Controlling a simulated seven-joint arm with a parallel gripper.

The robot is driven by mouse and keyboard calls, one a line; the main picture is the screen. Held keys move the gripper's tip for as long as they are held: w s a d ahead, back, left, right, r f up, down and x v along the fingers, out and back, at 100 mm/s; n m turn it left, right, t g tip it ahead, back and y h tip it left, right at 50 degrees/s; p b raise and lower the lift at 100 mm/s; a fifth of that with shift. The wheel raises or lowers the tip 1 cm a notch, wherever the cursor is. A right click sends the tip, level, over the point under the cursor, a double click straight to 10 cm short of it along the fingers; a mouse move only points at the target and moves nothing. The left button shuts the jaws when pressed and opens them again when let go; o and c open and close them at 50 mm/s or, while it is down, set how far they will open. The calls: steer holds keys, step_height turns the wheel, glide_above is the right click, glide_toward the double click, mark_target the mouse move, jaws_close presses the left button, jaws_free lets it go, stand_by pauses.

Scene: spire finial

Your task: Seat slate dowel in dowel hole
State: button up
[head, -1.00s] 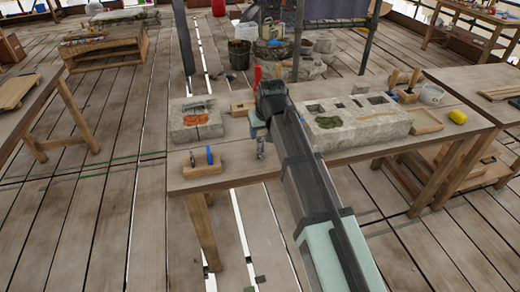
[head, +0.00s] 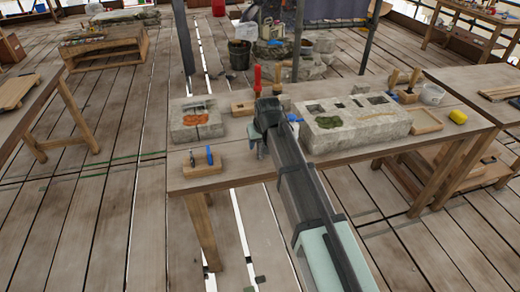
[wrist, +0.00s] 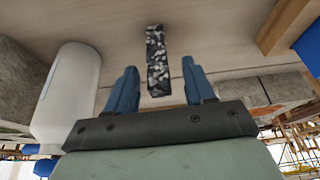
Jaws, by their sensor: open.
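The slate dowel (wrist: 156,58) is a dark bar with white speckles in the wrist view. It lies between the two blue fingers of my gripper (wrist: 160,68), with a visible gap on each side. My gripper is open and holds nothing. In the head view my gripper (head: 260,149) is low over the front of the table and mostly hidden by my arm. The dowel cannot be made out there. A large stone block (head: 335,139) with several openings and a green patch stands to the right of my gripper. I cannot tell which opening is the dowel hole.
A smaller stone block (head: 196,133) with an orange patch stands at left. A wooden holder (head: 205,170) with blue-handled tools is at the front left. A white cylinder (wrist: 70,95) stands left of my fingers in the wrist view. A wooden tray (head: 426,121) lies at right.

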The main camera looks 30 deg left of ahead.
steer(key=shift+c, duration=0.5)
steer(key=c, duration=0.9)
steer(key=shift+r, duration=0.15)
